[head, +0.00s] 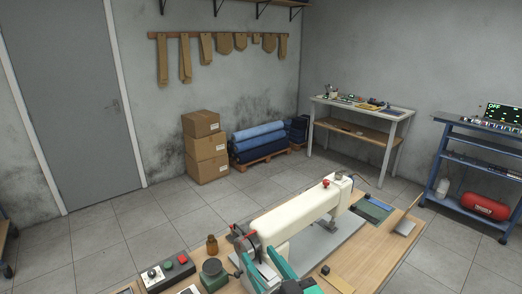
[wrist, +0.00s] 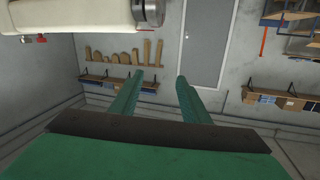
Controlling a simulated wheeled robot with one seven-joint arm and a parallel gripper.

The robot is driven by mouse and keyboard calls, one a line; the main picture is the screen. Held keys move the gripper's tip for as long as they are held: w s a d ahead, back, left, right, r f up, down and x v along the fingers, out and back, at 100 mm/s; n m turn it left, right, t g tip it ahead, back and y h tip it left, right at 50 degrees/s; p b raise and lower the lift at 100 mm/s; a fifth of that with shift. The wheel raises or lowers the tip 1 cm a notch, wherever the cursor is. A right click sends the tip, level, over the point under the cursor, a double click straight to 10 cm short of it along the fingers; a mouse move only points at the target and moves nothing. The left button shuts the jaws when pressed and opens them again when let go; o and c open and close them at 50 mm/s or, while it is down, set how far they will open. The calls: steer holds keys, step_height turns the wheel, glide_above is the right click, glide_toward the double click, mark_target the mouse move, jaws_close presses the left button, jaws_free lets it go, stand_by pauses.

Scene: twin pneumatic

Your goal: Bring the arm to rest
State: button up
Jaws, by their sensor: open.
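My gripper (wrist: 157,88) shows in the wrist view as two green fingers spread apart, with only the far room visible between them. In the head view, green parts of my arm are at the bottom edge, beside the near end of a cream sewing machine (head: 305,215) on a wooden workbench (head: 385,245). The machine also shows at the top left of the wrist view (wrist: 75,14), above and left of my fingers. I cannot tell from these views how close my gripper is to the machine.
Cardboard boxes (head: 205,147), a side table (head: 362,112) and a blue cart (head: 470,170) stand farther back. Open tiled floor lies between.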

steer(key=s+d+f+m+t+h, duration=0.1)
steer(key=d+f+m+h, duration=0.25)
steer(key=f, duration=0.25)
steer(key=d+f+m+t+h, duration=0.1)
steer(key=d+f+m+h, duration=0.1)
steer(key=f+h, duration=0.3)
steer(key=s+d+f+g+h, duration=0.2)
steer(key=s+d+f+g, duration=0.1)
steer(key=s+f, duration=0.95)
steer(key=s+a+f+n, duration=0.25)
steer(key=s+f, duration=0.35)
steer(key=s, duration=0.3)
steer(key=s+a+r+y, duration=0.3)
steer(key=s+a, duration=0.3)
steer(key=s, duration=0.6)
steer(key=shift+a+m+t, duration=0.25)
steer(key=shift+m+t, duration=0.05)
steer(key=shift+m, duration=0.1)
steer(key=shift+r, duration=0.1)
steer(key=shift+c, duration=0.3)
